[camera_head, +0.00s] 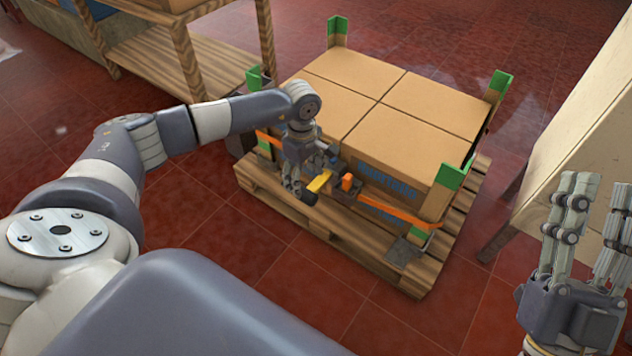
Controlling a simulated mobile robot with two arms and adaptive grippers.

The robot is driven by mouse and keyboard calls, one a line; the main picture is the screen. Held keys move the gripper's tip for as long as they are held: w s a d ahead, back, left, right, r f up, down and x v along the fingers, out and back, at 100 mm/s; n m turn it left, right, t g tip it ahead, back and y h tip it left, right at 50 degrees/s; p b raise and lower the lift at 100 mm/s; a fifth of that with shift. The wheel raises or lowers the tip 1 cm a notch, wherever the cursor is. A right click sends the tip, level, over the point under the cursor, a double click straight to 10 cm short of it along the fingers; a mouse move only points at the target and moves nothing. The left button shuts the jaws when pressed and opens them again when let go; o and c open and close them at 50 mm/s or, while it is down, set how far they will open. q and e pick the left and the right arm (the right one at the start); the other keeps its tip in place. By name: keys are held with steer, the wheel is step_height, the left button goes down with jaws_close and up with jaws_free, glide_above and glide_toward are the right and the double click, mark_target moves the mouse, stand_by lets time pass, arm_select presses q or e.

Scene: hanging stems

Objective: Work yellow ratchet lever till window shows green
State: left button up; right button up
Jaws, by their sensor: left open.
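The yellow ratchet lever (319,182) sticks out at the near side of a strapped carton stack (372,150). An orange strap (400,214) runs around the stack and meets the dark ratchet body (345,190), which has an orange part on top. My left gripper (299,194) is open and points down just left of the lever, very close to it. I cannot tell whether they touch. The window's colour cannot be made out. My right gripper (600,188) is open and empty, fingers up, at the right edge, far from the ratchet.
The stack stands on a wooden pallet (345,249) with green corner guards (451,177) at its corners. A wooden shelf (160,62) stands behind at the left, and a pale table (588,130) at the right. The red tiled floor in front of the pallet is clear.

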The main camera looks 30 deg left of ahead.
steer(key=w+f+g+h+p, duration=0.2)
steer(key=w+f+g, duration=0.3)
steer(key=f, duration=0.5)
steer(key=shift+g, duration=0.7)
